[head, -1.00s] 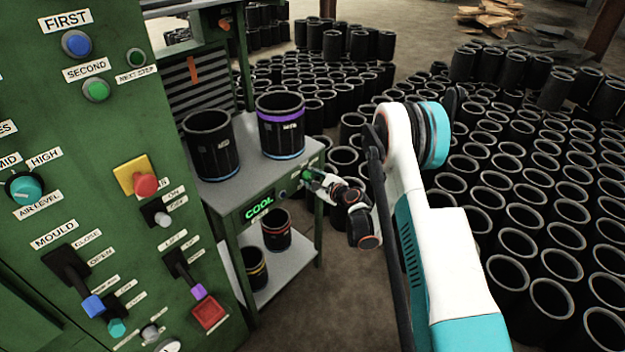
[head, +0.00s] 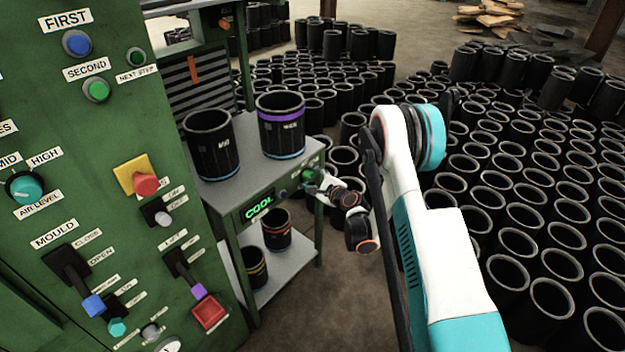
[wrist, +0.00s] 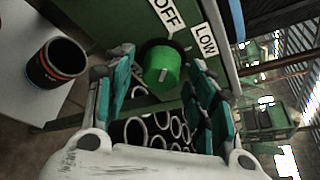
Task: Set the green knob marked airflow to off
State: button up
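The green knob (wrist: 163,67) sits on the front face of the bench, beside white OFF (wrist: 166,14) and LOW (wrist: 205,41) labels in the wrist view. It carries a small pale mark; I cannot tell which label that points to. The knob also shows in the head view (head: 308,175), right of the lit COOL display (head: 258,207). My gripper (wrist: 165,73) is open, with one finger on each side of the knob in the picture. I see no clear contact. In the head view my gripper (head: 320,184) is close to the knob, small and partly blended with it.
Two black sleeves (head: 210,145) (head: 281,128) stand on the bench top (head: 240,180), others on its lower shelf (head: 290,264). A green control panel (head: 150,240) fills the left. Many sleeves (head: 520,215) crowd the floor at right. Some floor before the bench is bare.

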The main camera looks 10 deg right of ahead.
notch_tip(320, 180, up, 8)
jog(key=shift+d, duration=0.15)
jog(key=shift+r, duration=1)
